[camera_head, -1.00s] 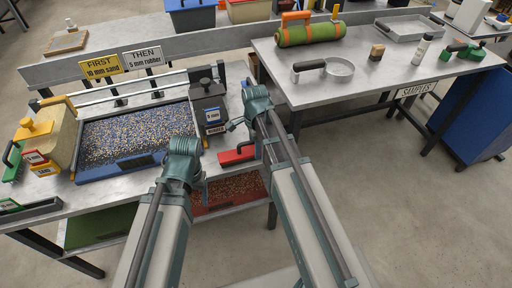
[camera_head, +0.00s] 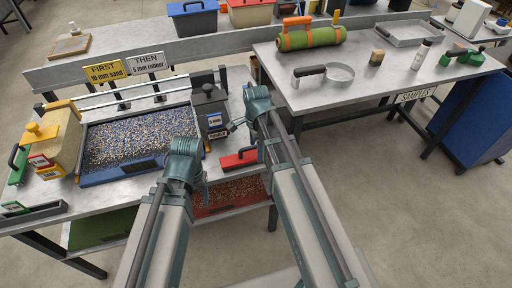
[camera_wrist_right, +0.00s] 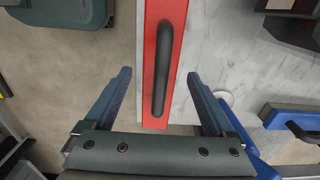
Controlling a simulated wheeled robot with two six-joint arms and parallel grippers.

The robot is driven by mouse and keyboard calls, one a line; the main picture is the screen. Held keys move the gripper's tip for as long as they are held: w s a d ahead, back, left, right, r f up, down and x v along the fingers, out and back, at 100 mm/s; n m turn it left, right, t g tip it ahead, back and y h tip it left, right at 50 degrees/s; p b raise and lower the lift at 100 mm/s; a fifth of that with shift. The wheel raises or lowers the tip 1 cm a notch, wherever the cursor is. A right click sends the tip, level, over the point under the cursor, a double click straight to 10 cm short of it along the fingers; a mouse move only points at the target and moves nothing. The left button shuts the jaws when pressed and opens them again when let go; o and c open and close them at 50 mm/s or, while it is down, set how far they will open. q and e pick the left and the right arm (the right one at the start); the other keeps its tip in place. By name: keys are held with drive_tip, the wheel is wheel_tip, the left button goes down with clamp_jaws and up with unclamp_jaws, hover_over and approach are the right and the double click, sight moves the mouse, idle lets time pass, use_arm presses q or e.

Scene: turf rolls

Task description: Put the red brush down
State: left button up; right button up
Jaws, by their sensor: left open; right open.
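The red brush (camera_head: 238,160), with a black handle, lies at the front right edge of the left metal table (camera_head: 120,189). In the right wrist view the brush (camera_wrist_right: 152,112) runs along the table edge with its black handle (camera_wrist_right: 162,68) on top. My right gripper (camera_wrist_right: 160,75) is open, its fingers on either side of the brush with gaps between. In the head view the right gripper (camera_head: 237,125) is partly hidden by its wrist. My left gripper (camera_head: 200,185) is in front of the table, mostly hidden by its own wrist; it appears empty.
A blue tray of speckled granules (camera_head: 130,143) fills the table's middle. A dark box (camera_head: 208,108) stands behind the brush. Yellow and green tools (camera_head: 50,145) stand at left.

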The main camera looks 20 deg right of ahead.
wheel_tip(320, 180, up, 10)
drive_tip(key=p, duration=0.9)
drive_tip(key=shift+s+a+f, duration=0.1)
drive_tip(key=shift+s+a, duration=0.05)
drive_tip(key=shift+s, duration=0.05)
use_arm(q)
wheel_tip(320, 180, up, 10)
use_arm(e)
drive_tip(key=s+a+n, duration=0.5)
drive_tip(key=s+n, duration=0.2)
drive_tip(key=n, duration=0.3)
drive_tip(key=s+a+n+h, duration=0.1)
drive_tip(key=s+a+n, duration=0.4)
drive_tip(key=n, duration=0.6)
drive_tip(key=shift+s+a, duration=0.4)
drive_tip(key=shift+s, duration=0.55)
use_arm(q)
drive_tip(key=shift+f, duration=0.1)
